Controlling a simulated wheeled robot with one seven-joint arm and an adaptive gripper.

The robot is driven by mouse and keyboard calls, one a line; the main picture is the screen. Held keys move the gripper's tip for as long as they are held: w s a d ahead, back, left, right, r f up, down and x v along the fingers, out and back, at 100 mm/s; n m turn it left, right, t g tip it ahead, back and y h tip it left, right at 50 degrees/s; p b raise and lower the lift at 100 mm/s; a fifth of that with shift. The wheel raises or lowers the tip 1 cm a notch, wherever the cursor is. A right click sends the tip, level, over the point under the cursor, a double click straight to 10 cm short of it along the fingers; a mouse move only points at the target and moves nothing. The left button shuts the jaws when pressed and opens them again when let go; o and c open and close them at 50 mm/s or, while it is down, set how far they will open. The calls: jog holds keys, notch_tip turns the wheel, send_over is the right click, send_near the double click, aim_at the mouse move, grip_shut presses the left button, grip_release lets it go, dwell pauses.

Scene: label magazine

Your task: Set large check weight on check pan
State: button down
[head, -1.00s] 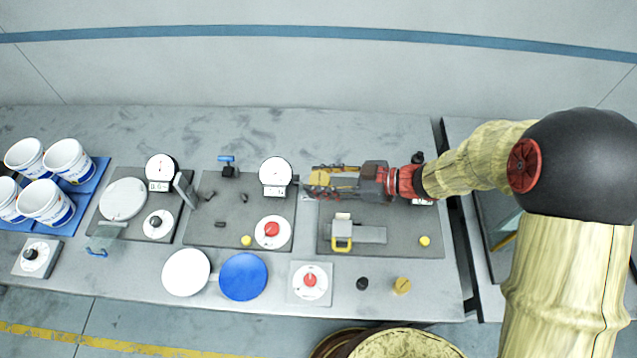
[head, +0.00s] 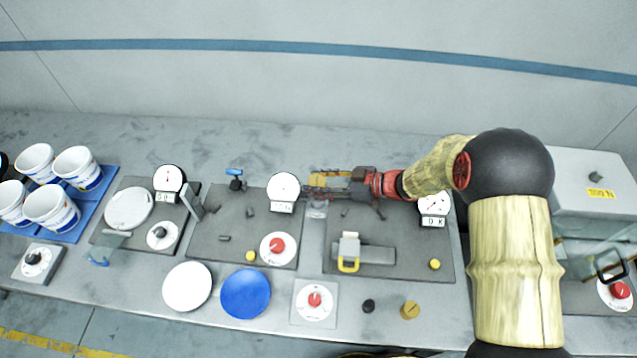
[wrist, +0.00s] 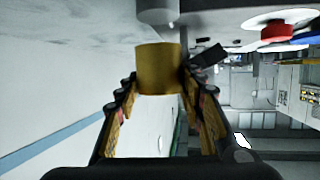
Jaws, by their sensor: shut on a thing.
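A brass-coloured cylinder, which looks like the large check weight (wrist: 158,68), is between the fingertips of my gripper (wrist: 155,92) in the wrist view. My gripper (head: 312,190) is shut on it. In the head view the gripper reaches left above the back of the bench, beside the middle dial, and the held cylinder is hard to make out there. A round pale pan (head: 130,208), likely the check pan, lies on the left dark plate, well to the left of my gripper.
A dial gauge (head: 284,187) stands close to my fingertips. Another dial (head: 169,179) and a tilted grey upright (head: 190,203) stand near the pan. White buckets (head: 78,168) fill the blue tray at far left. White (head: 187,287) and blue (head: 246,293) discs lie in front.

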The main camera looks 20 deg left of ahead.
jog(key=shift+f, duration=1.35)
jog(key=shift+f+b, duration=0.1)
jog(key=shift+b, duration=0.2)
jog(key=c, duration=1.2)
grip_release()
jog(key=shift+f, duration=0.15)
jog(key=shift+o, duration=0.3)
jog(key=shift+d+r, duration=0.15)
jog(key=shift+r, duration=0.05)
jog(key=p+v, duration=0.1)
jog(key=v, duration=0.6)
jog(key=shift+d, duration=0.1)
jog(key=shift+w+r, duration=0.1)
